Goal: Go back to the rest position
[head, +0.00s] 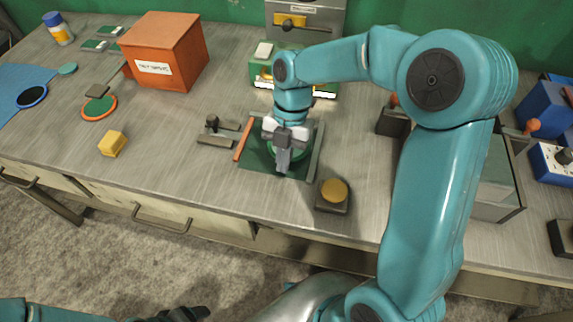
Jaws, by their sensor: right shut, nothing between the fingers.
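My right gripper (283,160) points down over the green plate (258,160) on the workbench (190,110). It is shut and empty. The gripper hides part of a round green piece under it, and I cannot tell whether they touch. My right arm arches in from the lower right. My left arm lies low at the bottom left, over the floor, and its dark gripper (185,315) is cut by the bottom edge. I cannot tell how its fingers stand.
An orange box (165,50) with a label stands at the back left. A yellow block (112,143) lies at the left front. A yellow button on a dark base (333,193) sits right of the plate. A blue bin (545,110) is at the far right. The left front bench is mostly clear.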

